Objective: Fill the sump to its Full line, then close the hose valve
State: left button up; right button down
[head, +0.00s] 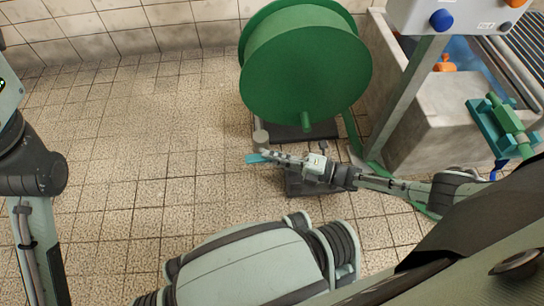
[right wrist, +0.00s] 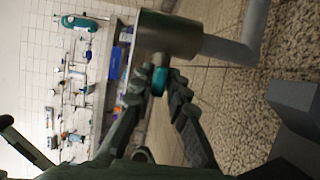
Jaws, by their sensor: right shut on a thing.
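My right gripper (head: 272,157) is low in front of the green hose reel (head: 305,75), shut on a teal handle (head: 253,159). In the right wrist view the fingers (right wrist: 167,78) are on both sides of this teal handle (right wrist: 159,82), beside a grey metal cylinder (right wrist: 165,37). I take it for the hose valve's handle, but its setting cannot be told. The concrete sump (head: 425,125) stands at the right, with blue water (head: 462,52) and an orange float (head: 444,64) partly showing. The Full line cannot be made out. My left gripper is out of view.
A green hose (head: 352,135) runs from the reel along the floor by the sump. A teal clamp (head: 485,125) with a green nozzle (head: 508,118) sits on the sump's rim. A white box with a blue knob (head: 441,19) stands above. The tiled floor (head: 150,130) at left is clear.

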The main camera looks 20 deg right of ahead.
jog(key=shift+w+a+t, duration=0.1)
jog(key=shift+w+t, duration=0.15)
jog(key=shift+t, duration=0.05)
dwell(0.5)
jog(key=c, duration=1.6)
grip_release()
jog(key=shift+s, duration=0.1)
jog(key=shift+s, duration=0.1)
jog(key=v, duration=1.2)
jog(key=shift+f, duration=0.1)
